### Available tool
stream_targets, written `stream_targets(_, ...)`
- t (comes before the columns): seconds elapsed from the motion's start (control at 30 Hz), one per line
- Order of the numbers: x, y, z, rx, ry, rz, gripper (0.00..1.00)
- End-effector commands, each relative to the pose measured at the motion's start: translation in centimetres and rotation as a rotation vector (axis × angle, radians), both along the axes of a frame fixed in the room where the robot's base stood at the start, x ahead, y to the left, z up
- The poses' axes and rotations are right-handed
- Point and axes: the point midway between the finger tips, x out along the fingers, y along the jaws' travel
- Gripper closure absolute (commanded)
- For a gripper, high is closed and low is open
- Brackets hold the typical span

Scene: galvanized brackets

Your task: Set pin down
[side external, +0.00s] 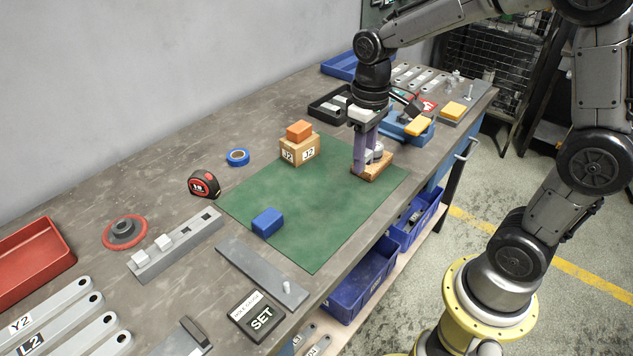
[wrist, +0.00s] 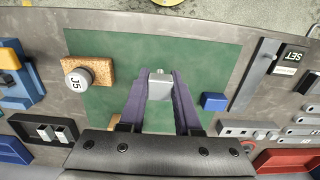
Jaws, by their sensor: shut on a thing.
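My gripper (wrist: 160,92) is shut on a pale grey, block-like piece (wrist: 159,88) with a small stub at its end; I take it to be the pin. In the wrist view it sits between the two purple fingers, over the green mat (wrist: 120,52). In the side view my gripper (side external: 366,168) points down at the mat's right end, overlapping a cork-coloured block (side external: 383,171); the held piece is hidden there. A grey round knob (wrist: 78,78) marked J5 stands on that block, left of the fingers in the wrist view. I cannot tell the piece's height above the mat.
A blue block (side external: 267,222) lies on the mat's near left part. A cardboard box (side external: 300,151) with an orange block (side external: 299,131) on top stands at the mat's back edge. The mat's middle is clear. Blue tape (side external: 238,157) and a tape measure (side external: 204,184) lie beyond it.

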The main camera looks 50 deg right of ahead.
Motion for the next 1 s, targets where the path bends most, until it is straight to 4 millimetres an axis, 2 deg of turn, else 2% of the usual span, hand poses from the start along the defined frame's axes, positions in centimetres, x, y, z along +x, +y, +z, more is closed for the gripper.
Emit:
stream_targets(0.37, 8.2, -0.8, -3.8, 0.0, 0.001, -0.001, 1.0)
stream_targets(0.5, 10.2, -0.9, -6.4, 0.0, 0.003, -0.001, 1.0)
stream_targets(0.7, 12.1, -1.1, -8.6, 0.0, 0.001, -0.001, 1.0)
stream_targets(0.87, 12.7, -1.1, -9.2, 0.0, 0.0, -0.001, 1.0)
stream_targets(1.0, 12.9, -1.2, -10.7, 0.0, 0.004, -0.001, 1.0)
